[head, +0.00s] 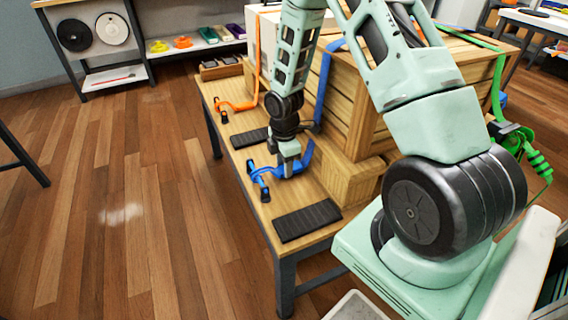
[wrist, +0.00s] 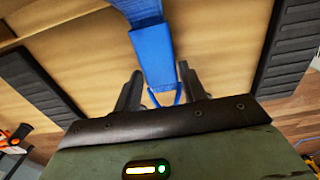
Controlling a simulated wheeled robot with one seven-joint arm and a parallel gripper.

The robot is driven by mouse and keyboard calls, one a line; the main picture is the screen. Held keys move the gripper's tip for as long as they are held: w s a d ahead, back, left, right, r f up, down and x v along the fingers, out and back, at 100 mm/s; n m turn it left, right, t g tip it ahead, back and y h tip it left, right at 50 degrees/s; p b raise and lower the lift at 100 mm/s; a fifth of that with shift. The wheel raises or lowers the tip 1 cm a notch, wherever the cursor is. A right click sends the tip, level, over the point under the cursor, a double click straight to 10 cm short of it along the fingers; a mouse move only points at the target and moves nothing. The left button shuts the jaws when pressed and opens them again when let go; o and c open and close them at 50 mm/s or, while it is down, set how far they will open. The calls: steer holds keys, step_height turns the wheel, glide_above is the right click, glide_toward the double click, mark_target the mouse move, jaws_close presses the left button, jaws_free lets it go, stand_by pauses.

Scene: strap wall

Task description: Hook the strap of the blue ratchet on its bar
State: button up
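A blue strap (head: 323,85) hangs down the front of the wooden crate and runs onto the table top. Its lower end lies by my gripper (head: 289,168), which points down low over the table. The blue ratchet's bar (head: 258,184) stands near the table's left edge, just left of my gripper, with blue parts on it. In the wrist view the blue strap end (wrist: 154,55), with a thin blue wire hook (wrist: 165,98), lies between the two fingers of my gripper (wrist: 160,75). The fingers are close to its sides; I cannot tell whether they press it.
The wooden crate (head: 345,110) fills the table's right side. An orange strap with its ratchet (head: 238,105) lies farther back; a green one (head: 520,142) hangs at the right. Black pads (head: 307,220) lie on the table (head: 292,250). The floor to the left is clear.

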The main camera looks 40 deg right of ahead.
steer(key=o, duration=0.3)
step_height(320, 180, up, 17)
steer(key=p, duration=0.4)
steer(key=shift+r, duration=0.2)
steer(key=s+a+r+m, duration=0.2)
steer(key=s+a+r, duration=0.15)
steer(key=a, duration=0.65)
steer(key=s+a+r+m, duration=0.1)
steer(key=s+a+r, duration=0.3)
steer(key=a, duration=0.5)
steer(key=s+a+r+m, duration=0.15)
steer(key=s+a, duration=0.25)
steer(key=s, duration=0.4)
steer(key=s+a+r+m, duration=0.1)
steer(key=s+a+m, duration=0.2)
steer(key=s+a, duration=0.35)
step_height(320, 180, up, 15)
steer(key=s+d+p, duration=0.1)
steer(key=d+p, duration=0.1)
steer(key=p, duration=1.3)
steer(key=shift+s+f+y, duration=0.15)
steer(key=shift+y, duration=0.15)
